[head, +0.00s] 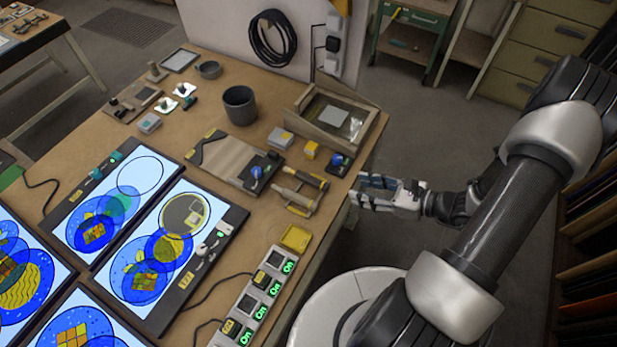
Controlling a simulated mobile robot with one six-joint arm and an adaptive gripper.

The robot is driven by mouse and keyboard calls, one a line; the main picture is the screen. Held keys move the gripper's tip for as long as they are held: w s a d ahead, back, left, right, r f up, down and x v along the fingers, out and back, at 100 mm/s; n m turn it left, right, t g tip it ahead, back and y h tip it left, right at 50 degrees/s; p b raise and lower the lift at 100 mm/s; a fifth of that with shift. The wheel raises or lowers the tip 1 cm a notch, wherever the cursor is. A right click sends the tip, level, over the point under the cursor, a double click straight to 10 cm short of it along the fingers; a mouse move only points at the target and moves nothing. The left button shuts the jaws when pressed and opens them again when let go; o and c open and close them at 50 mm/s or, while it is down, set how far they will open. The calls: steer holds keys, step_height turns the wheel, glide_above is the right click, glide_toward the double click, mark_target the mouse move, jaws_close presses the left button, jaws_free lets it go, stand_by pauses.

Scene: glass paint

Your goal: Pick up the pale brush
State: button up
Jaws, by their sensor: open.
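A small rack (309,194) near the table's right edge holds brush-like tools lying across it. One pale, cream-coloured brush (292,197) lies on the nearer side; another tool (303,177) with a darker tip lies on the farther side. They are small here, so their exact shapes are hard to tell. My gripper (362,189) is open and empty, just right of the table's edge, with its fingers pointing left toward the rack. It is apart from both tools.
A blue-topped dark item (340,161) and a wooden tray (334,118) stand behind the rack. A yellow block (296,238) and a lit switch strip (256,293) are nearer. Glowing panels (157,255) fill the left. A dark cup (239,105) stands farther back.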

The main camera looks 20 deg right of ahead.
mark_target(311, 179)
steer(key=b+x, duration=0.3)
steer(key=x, duration=1.3)
steer(key=shift+w+a+f, duration=0.2)
steer(key=shift+f, duration=0.05)
steer(key=shift+c, duration=0.6)
jaws_close()
